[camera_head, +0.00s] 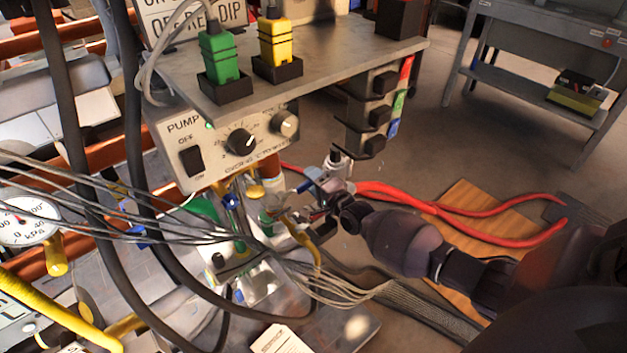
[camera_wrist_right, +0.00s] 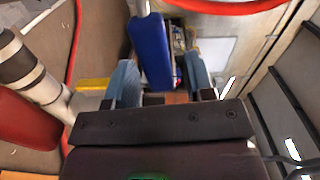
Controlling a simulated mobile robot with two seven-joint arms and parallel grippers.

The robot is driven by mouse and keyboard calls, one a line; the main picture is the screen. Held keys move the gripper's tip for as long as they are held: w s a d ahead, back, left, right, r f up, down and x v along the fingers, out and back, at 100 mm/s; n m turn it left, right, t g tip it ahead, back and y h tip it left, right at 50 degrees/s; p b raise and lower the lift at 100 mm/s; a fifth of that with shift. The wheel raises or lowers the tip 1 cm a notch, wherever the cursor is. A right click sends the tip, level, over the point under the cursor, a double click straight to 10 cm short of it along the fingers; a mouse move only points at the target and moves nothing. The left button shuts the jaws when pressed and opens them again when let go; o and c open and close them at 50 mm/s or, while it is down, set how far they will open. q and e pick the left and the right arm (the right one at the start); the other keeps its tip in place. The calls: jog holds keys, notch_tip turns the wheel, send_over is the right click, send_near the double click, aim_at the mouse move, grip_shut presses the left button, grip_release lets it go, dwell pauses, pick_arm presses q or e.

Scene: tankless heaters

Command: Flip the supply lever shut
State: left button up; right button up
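A blue lever handle (camera_wrist_right: 151,52) reaches between the two fingers of my right gripper (camera_wrist_right: 162,82) in the right wrist view. The fingers are apart. The left finger in that view looks very close to the lever, and a gap shows on the other side; I cannot tell whether they touch. In the head view my right gripper (camera_head: 308,212) is just below a metal valve fitting (camera_head: 338,166) with blue on its left side. The lever's far end and the gripper's tips are partly hidden there. No label shows whether this is the supply lever. My left gripper is not in view.
A pump panel (camera_head: 225,150) hangs under a grey shelf (camera_head: 320,75) above the gripper. Loose grey wires (camera_head: 150,225) and dark hoses cross the left side. A pressure gauge (camera_head: 25,222) is at far left.

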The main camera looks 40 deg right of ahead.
pick_arm(q)
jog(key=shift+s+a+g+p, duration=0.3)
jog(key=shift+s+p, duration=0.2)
jog(key=shift+p, duration=0.75)
pick_arm(e)
jog(key=s, duration=1)
jog(key=shift+s+d, duration=0.2)
jog(key=shift+s, duration=0.2)
